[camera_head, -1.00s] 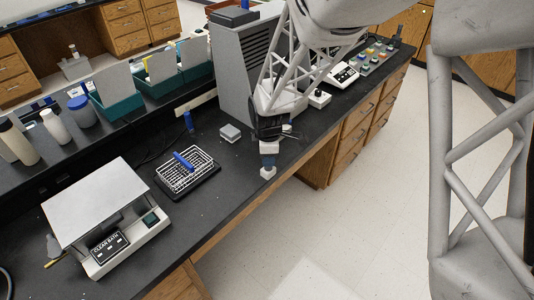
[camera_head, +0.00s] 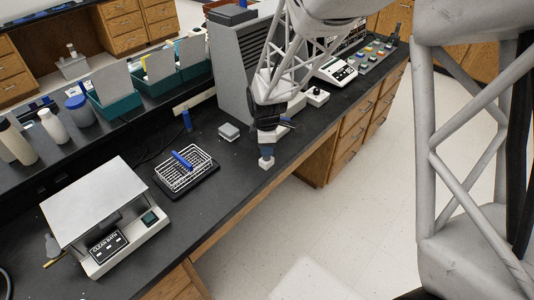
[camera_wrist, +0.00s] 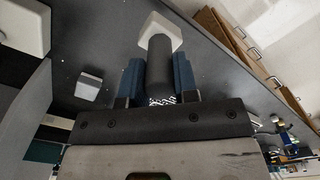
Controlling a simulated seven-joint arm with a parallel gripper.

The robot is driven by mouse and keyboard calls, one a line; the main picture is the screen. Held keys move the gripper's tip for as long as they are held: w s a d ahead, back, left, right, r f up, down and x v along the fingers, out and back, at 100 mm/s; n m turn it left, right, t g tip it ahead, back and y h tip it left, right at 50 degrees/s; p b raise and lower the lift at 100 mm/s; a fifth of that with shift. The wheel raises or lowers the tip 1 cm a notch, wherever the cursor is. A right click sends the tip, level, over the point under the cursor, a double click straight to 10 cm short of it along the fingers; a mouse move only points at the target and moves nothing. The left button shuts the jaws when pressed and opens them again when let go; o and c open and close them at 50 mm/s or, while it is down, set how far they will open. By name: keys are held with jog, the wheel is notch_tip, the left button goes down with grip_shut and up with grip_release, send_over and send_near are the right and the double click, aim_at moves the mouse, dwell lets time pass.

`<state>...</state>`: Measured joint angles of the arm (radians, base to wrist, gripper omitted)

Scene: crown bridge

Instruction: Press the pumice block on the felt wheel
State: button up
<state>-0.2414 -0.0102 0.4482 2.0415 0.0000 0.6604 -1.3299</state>
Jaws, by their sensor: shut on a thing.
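My gripper (camera_head: 265,149) is shut on a dark grey round handle (camera_wrist: 160,70), between its blue fingers in the wrist view. A whitish block (camera_wrist: 160,30), seemingly the pumice block, is on the handle's far end. The block also shows in the head view (camera_head: 266,162), below the fingers near the bench's front edge. I cannot tell whether it touches the bench. A small light grey block (camera_head: 229,131) lies on the bench to the left of my gripper, apart from it; it also shows in the wrist view (camera_wrist: 89,85). I cannot make out a felt wheel.
A grey slatted housing (camera_head: 236,70) stands behind my gripper. A wire basket (camera_head: 202,163) with a blue-handled thing sits to the left on a dark tray. The white-lidded clean bath (camera_head: 95,200) is further left. Bare black bench (camera_head: 225,195) lies between.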

jog(key=w+d+r, duration=0.3)
jog(key=w, duration=1)
jog(key=w+d+r, duration=0.3)
jog(key=w+r, duration=0.1)
jog(key=w, duration=1)
jog(key=w+d+r, duration=0.3)
jog(key=w+r, duration=0.1)
jog(key=w, duration=0.9)
jog(key=shift+w+d, duration=0.15)
jog(key=shift+d, duration=0.15)
jog(key=shift+f, duration=0.2)
jog(key=shift+f, duration=2.75)
jog(key=shift+f, duration=0.7)
jog(key=shift+r, duration=0.15)
notch_tip(320, 180, up, 7)
